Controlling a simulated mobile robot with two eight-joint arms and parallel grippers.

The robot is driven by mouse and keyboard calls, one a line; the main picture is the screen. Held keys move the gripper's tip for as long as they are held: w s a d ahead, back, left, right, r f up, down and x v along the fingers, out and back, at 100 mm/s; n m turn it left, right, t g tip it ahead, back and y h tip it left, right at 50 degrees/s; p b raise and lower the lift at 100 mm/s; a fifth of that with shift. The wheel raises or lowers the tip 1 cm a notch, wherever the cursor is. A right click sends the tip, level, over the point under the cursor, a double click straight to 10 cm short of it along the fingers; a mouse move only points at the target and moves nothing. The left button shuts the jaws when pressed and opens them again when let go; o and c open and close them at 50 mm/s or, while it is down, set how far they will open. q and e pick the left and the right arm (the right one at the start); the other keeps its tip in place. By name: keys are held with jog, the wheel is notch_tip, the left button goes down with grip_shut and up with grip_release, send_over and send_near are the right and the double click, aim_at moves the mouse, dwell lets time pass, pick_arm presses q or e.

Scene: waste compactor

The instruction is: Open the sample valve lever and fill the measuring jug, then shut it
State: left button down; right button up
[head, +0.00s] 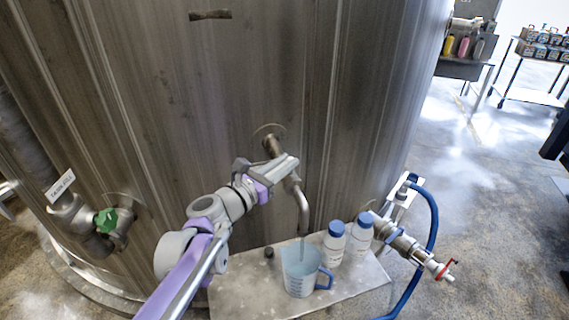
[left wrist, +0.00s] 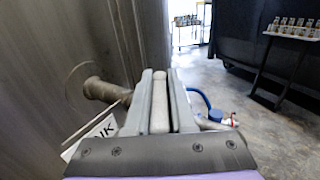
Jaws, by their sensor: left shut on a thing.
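My left gripper (head: 280,170) is at the sample valve on the tank wall, in the middle of the head view. In the left wrist view its two fingers (left wrist: 160,90) are shut on the pale valve lever (left wrist: 159,112), which lies between them. The fingers hide most of the lever in the head view. The curved steel spout (head: 303,212) points down over the measuring jug (head: 299,284). The clear jug with a blue handle stands upright on a metal shelf (head: 240,298). Its inside looks bluish; the liquid level is hard to tell. My right gripper is not in view.
Two white bottles with blue caps (head: 334,245) stand right of the jug. A small dark cap (head: 268,252) lies behind it. A steel valve (head: 408,245) with a blue hose (head: 434,220) is farther right. A green-handled valve (head: 106,220) is at left.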

pick_arm(q)
jog(key=shift+a+m+g+h, duration=0.1)
jog(key=shift+m+g+h, duration=0.2)
jog(key=shift+h, duration=0.1)
jog(key=shift+w+a+m+g+h, duration=0.1)
jog(key=shift+w+m+g+h, duration=0.15)
jog(key=shift+m+g+h, duration=0.75)
jog(key=shift+w+a+m+g+h+p, duration=0.15)
jog(key=shift+m+g+h, duration=0.4)
jog(key=shift+g, duration=0.4)
jog(key=shift+d+m+g+h+p, duration=0.15)
jog(key=shift+m+g+h, duration=0.15)
jog(key=shift+m+g, duration=0.55)
jog(key=shift+w+a+m+g+h+p, duration=0.15)
jog(key=shift+m+g+h, duration=0.35)
jog(key=shift+g, duration=0.6)
jog(key=shift+s, duration=0.1)
jog(key=c, duration=0.8)
grip_release()
jog(key=shift+o, duration=0.2)
jog(key=v, duration=1)
jog(key=shift+a+b, duration=0.35)
